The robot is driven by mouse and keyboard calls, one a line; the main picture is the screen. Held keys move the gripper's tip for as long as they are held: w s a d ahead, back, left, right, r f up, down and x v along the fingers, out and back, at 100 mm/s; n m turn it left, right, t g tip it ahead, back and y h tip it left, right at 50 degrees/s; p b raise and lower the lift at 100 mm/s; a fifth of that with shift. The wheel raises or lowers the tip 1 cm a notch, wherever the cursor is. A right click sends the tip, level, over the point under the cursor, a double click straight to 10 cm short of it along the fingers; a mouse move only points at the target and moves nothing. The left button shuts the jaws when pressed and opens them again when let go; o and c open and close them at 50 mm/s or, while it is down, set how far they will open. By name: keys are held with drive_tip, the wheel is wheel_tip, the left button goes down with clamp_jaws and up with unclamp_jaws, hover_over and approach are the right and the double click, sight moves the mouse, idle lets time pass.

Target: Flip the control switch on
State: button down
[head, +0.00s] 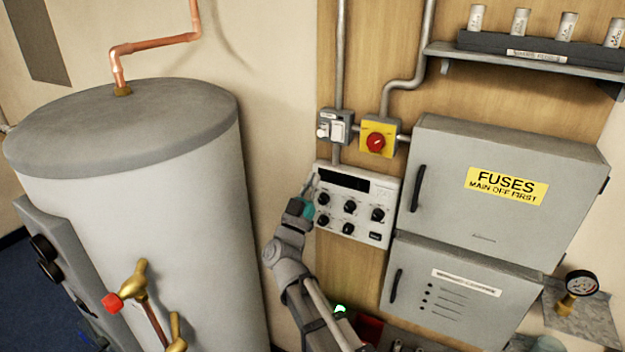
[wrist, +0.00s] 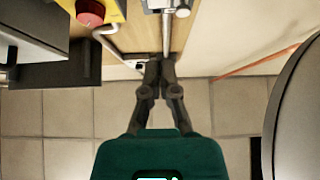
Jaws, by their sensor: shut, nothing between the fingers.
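A small grey switch box (head: 335,126) with white switches is mounted on the wooden board, left of a yellow box with a red rotary knob (head: 376,141). Its label is too small to read, so I cannot tell whether it is the control switch or which way it is set. Part of this box shows at the top of the wrist view (wrist: 166,5). My gripper (head: 311,182) is below the box, by the upper left edge of the white control panel (head: 385,212). Its fingers (wrist: 160,62) are together and empty, apart from the switch box.
A large grey cylinder (head: 190,210) stands left of my arm. A shelf with fuses (head: 535,62) is at upper right. A pressure gauge (head: 581,283) is at lower right.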

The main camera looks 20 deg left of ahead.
sight(337, 137)
drive_tip(key=p+x, duration=0.1)
drive_tip(key=x, duration=0.2)
drive_tip(key=w+f+p+x, duration=0.1)
drive_tip(key=x, duration=0.2)
drive_tip(key=p+x, duration=0.2)
drive_tip(key=x, duration=0.2)
drive_tip(key=shift+w+f, duration=0.3)
drive_tip(key=shift+f, duration=0.05)
drive_tip(key=shift+w+d, duration=0.1)
drive_tip(key=shift+w, duration=0.35)
drive_tip(key=shift+d, duration=0.1)
